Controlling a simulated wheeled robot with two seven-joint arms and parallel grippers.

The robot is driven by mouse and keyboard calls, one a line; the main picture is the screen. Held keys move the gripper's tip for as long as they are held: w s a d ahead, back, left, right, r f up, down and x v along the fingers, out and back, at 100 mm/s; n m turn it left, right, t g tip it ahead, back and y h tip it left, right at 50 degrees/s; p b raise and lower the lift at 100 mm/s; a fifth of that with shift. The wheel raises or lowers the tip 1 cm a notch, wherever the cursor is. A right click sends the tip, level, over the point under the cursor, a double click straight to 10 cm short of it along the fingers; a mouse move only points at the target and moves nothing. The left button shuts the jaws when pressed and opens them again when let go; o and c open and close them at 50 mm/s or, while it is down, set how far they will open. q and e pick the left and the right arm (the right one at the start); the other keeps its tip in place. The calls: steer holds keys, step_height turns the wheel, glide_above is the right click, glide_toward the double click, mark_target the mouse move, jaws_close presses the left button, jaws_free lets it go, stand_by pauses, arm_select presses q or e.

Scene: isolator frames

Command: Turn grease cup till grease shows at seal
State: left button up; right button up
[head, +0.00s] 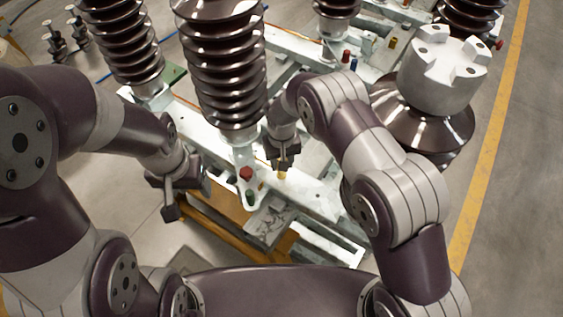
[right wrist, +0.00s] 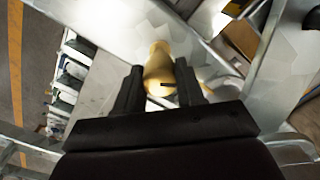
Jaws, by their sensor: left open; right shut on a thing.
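A yellow, brass-coloured grease cup (right wrist: 159,70) stands between the two black fingers of my right gripper (right wrist: 162,84) in the right wrist view. The fingers are shut on it, and a dark slot or mark shows on its near end. In the head view the right gripper (head: 282,163) points down at the frame, with a bit of the yellow cup (head: 282,175) below its fingertips. My left gripper (head: 170,198) is open and empty, in front of the frame's left side. I cannot make out the seal or any grease.
Brown ribbed insulators (head: 222,75) stand on the galvanised steel frame (head: 318,190). A red cap (head: 246,173) sits left of the right gripper. A grey clevis-topped insulator (head: 440,75) stands at the right. Bare floor with a yellow line (head: 490,140) lies farther right.

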steer(key=m+b, duration=0.1)
steer(key=m, duration=0.4)
steer(key=shift+w, duration=0.1)
steer(key=shift+r+m+b, duration=0.15)
steer(key=shift+m+b, duration=0.35)
steer(key=shift+m, duration=1.9)
steer(key=o, duration=1)
steer(key=shift+o, duration=0.2)
step_height(320, 180, up, 13)
steer(key=b, duration=0.1)
steer(key=shift+b, duration=0.3)
steer(key=shift+f, duration=0.25)
